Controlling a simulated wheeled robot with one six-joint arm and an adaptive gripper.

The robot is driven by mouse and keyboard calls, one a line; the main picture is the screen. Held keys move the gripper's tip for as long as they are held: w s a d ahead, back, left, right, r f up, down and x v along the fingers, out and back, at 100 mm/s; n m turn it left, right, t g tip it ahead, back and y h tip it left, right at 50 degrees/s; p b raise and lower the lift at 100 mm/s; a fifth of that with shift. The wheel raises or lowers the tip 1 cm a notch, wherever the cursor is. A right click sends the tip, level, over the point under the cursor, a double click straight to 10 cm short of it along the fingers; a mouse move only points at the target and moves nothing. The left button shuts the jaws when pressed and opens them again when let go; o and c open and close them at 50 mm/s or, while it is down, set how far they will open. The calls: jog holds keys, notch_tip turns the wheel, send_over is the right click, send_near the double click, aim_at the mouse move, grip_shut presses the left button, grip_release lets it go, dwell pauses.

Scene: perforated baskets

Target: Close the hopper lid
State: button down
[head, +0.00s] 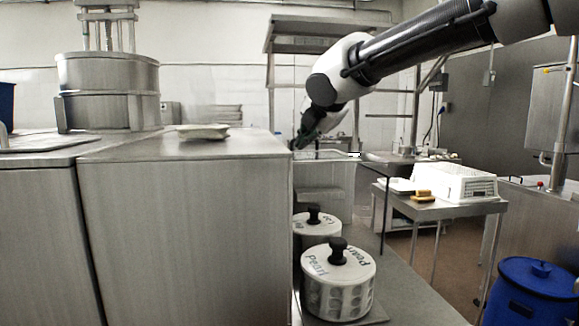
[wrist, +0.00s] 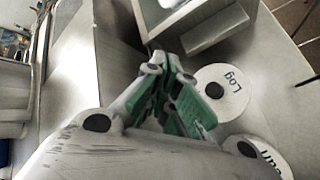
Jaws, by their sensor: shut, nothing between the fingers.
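My gripper (head: 306,141) hangs from the arm beyond the far right corner of the steel counter. In the wrist view its green-padded fingers (wrist: 170,70) come together and hold nothing. In the head view a pale, thin-edged panel (head: 328,156) lies just below and right of the gripper, on top of a box-like frame; I cannot tell if it is the hopper lid. In the wrist view a metal box with a pale top edge (wrist: 205,28) stands beyond the fingertips. I cannot make out a gap or contact between them.
The tall steel counter (head: 190,230) fills the left. A side table (head: 440,208) and a blue barrel (head: 533,290) are right.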

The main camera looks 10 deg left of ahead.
jog(key=w+f+n+h, duration=0.2)
jog(key=w+f+n, duration=0.6)
jog(key=w+n, duration=0.1)
jog(key=shift+w+f+n, duration=0.3)
jog(key=shift+w+f, duration=0.1)
jog(key=shift+w, duration=0.2)
